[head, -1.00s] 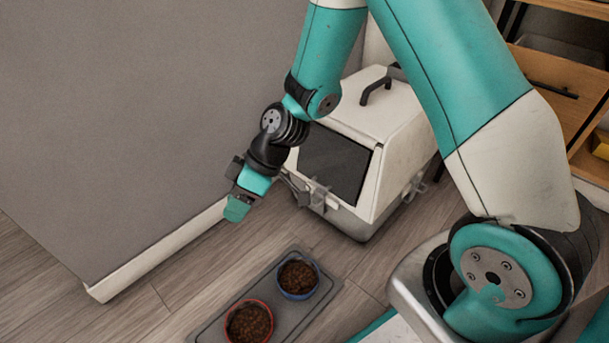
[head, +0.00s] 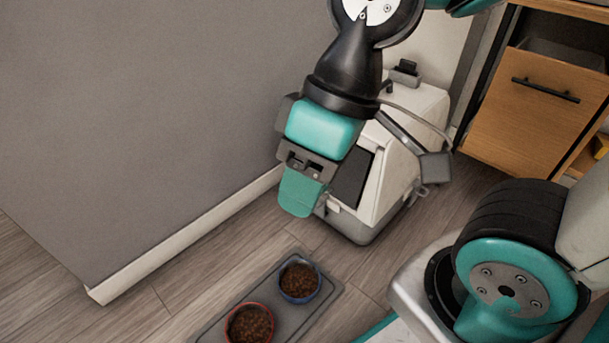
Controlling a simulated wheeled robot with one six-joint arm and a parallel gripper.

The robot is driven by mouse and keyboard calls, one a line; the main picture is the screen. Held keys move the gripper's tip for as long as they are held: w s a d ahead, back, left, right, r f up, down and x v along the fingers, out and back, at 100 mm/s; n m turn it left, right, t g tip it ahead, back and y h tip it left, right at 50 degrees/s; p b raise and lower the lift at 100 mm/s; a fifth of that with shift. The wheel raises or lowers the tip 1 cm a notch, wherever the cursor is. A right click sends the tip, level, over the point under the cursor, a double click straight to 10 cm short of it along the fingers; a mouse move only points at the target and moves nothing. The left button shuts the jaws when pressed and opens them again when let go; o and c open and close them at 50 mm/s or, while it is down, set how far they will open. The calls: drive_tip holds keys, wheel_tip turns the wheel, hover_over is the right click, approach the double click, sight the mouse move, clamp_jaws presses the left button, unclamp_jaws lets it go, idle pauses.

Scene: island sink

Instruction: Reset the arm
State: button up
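My gripper (head: 301,192) hangs in the upper middle of the head view, pointing down. Its teal finger shows at the tip below a teal and black wrist. I see it from one side, so whether the fingers are apart cannot be told. Nothing is seen held in it. It is in front of the white pet carrier and above the floor, apart from the bowls in the picture. My arm is folded back, with its upper links largely out of the frame.
A white and grey pet carrier (head: 385,185) stands behind my gripper, partly hidden. A grey tray (head: 318,316) holds a blue bowl (head: 299,296) and a red-rimmed bowl (head: 229,328) of brown food. A grey wall (head: 130,130) is at left, a wooden drawer (head: 530,115) at right.

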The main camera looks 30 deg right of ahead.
wheel_tip(320, 180, up, 46)
drive_tip(key=p, duration=4.6)
